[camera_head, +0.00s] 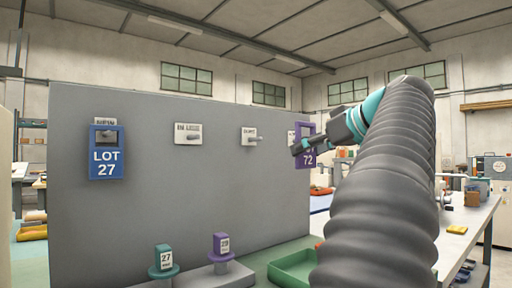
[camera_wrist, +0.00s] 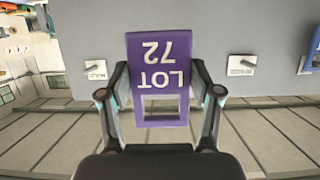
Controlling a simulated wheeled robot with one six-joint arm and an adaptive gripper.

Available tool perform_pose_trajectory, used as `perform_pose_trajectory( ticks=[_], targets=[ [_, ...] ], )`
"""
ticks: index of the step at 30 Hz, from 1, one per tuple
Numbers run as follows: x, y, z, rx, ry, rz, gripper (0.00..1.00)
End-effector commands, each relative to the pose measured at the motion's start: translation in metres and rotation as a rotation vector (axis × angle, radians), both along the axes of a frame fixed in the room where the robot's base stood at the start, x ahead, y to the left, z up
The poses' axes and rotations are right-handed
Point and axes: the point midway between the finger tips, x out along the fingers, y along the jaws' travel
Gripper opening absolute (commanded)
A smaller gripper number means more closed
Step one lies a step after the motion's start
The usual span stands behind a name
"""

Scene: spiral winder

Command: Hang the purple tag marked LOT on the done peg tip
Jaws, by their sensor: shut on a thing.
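The purple tag (camera_head: 306,158), marked LOT 72, is held by my gripper (camera_head: 298,146) in front of the grey board's right end. In the wrist view the purple tag (camera_wrist: 158,48) appears upside down, its window towards my palm, and my gripper's fingers (camera_wrist: 158,92) are shut on its sides. The board bears a peg on a white plate (camera_head: 188,133), another peg (camera_head: 252,137), and a plate partly behind the tag (camera_head: 291,138). The wrist view shows two of the peg plates (camera_wrist: 95,70), (camera_wrist: 241,66). Plate labels are too small to read, so I cannot tell the done peg.
A blue tag (camera_head: 107,165) marked LOT 27 hangs on the board's left peg. Below the grey board (camera_head: 150,215) stand a green holder (camera_head: 164,262) and a purple holder (camera_head: 221,248). A green tray (camera_head: 292,268) lies at lower centre. A workbench with items stands right.

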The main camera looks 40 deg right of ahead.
Motion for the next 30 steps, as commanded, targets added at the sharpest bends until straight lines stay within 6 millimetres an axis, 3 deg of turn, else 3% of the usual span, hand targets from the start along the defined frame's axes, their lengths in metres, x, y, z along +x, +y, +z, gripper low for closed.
perform_pose_trajectory(
  ticks=[3,9,30],
  targets=[
    [0.029,0.001,0.002,0.002,0.001,0.008,0.29],
    [0.063,0.004,0.004,-0.001,-0.001,0.008,0.29],
    [0.096,0.002,0.002,0.0,-0.001,0.009,0.29]
  ],
)
